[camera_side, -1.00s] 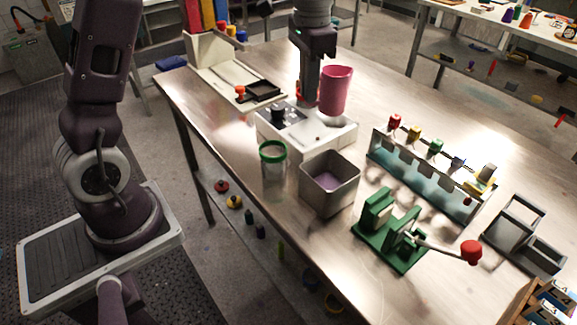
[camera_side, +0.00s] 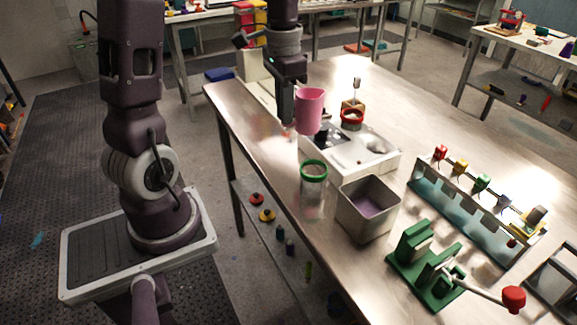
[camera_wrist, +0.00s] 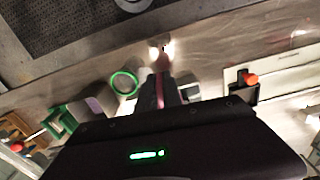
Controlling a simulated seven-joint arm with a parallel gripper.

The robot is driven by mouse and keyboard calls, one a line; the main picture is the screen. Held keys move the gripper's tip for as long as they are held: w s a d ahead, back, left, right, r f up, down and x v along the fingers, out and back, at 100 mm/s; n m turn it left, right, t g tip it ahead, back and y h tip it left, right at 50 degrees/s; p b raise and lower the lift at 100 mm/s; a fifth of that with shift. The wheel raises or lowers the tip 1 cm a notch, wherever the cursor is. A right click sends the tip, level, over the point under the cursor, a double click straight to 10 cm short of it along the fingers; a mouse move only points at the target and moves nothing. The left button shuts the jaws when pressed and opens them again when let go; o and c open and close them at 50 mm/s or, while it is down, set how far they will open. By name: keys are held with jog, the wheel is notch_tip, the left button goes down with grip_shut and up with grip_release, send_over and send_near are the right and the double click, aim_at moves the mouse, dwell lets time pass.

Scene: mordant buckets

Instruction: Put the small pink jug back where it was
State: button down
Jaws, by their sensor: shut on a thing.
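The small pink jug (camera_side: 310,112) hangs upright from my gripper (camera_side: 290,108) in the side view, up in the air above the left part of the white unit (camera_side: 375,166) or just left of it. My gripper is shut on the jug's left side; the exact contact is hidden. In the wrist view, a thin pink strip (camera_wrist: 160,90) shows by the fingers, and most of the jug is hidden.
A clear jar with green rim (camera_side: 314,169) and a metal bin (camera_side: 368,226) stand in front. A red-ringed jar (camera_side: 352,117) stands behind the unit. The table's left edge is close.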

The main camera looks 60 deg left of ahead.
jog(key=shift+n, duration=0.4)
jog(key=s+f, duration=0.1)
jog(key=f, duration=0.2)
jog(key=s+a+f, duration=0.1)
jog(key=f, duration=0.3)
jog(key=s+f, duration=0.2)
jog(key=f, duration=0.2)
jog(key=shift+a, duration=0.3)
jog(key=shift+f, duration=0.1)
jog(key=c, duration=1.5)
grip_release()
notch_tip(320, 180, up, 11)
jog(key=s+d+r+t, duration=0.2)
jog(key=s+d+r, duration=0.2)
jog(key=d, duration=0.4)
jog(key=s+d+r+t, duration=0.3)
jog(key=s+d, duration=0.3)
jog(key=d, duration=0.2)
jog(key=shift+s+d+r, duration=0.35)
jog(key=shift+s+r, duration=0.05)
jog(key=shift+r, duration=0.2)
